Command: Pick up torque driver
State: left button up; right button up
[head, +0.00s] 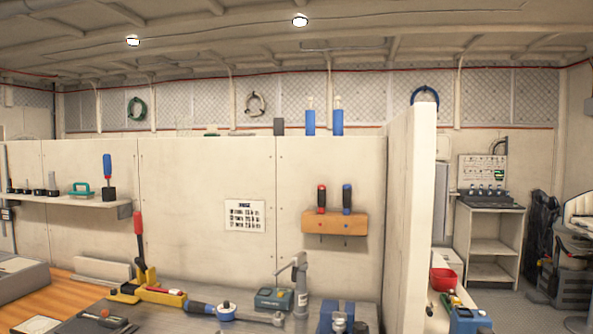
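I cannot tell for sure which tool is the torque driver. A long tool with a blue and dark handle (203,308) lies on the bench, its shaft running right towards a grey metal stand (299,285). A red-handled driver (321,197) and a blue-handled driver (347,198) hang upright in an orange wall rack (335,223). Another blue-handled tool (107,167) stands upright in a black block on the left wall shelf. Neither of my grippers is in view.
A yellow device with a red upright handle (138,224) stands on the bench. A teal box (274,300) and blue blocks (338,315) crowd its right part. A partition wall (410,220) ends right of the bench.

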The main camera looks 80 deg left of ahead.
aim_at(106, 158)
jog(key=u, duration=3.85)
jog(key=i+j+u, duration=0.65)
jog(key=i, duration=0.2)
jog(key=i+j+u, duration=0.15)
jog(key=i+u, duration=0.2)
jog(key=i+j, duration=0.1)
jog(key=i, duration=0.5)
jog(key=i+j+u, duration=0.1)
jog(key=i, duration=0.55)
jog(key=i+z, duration=0.2)
jog(key=z, duration=0.2)
jog(key=i+j+z, duration=0.15)
jog(key=z, duration=0.25)
jog(key=i+j+z, duration=0.15)
jog(key=z, duration=0.3)
jog(key=i+j+z, duration=0.2)
jog(key=z, duration=0.2)
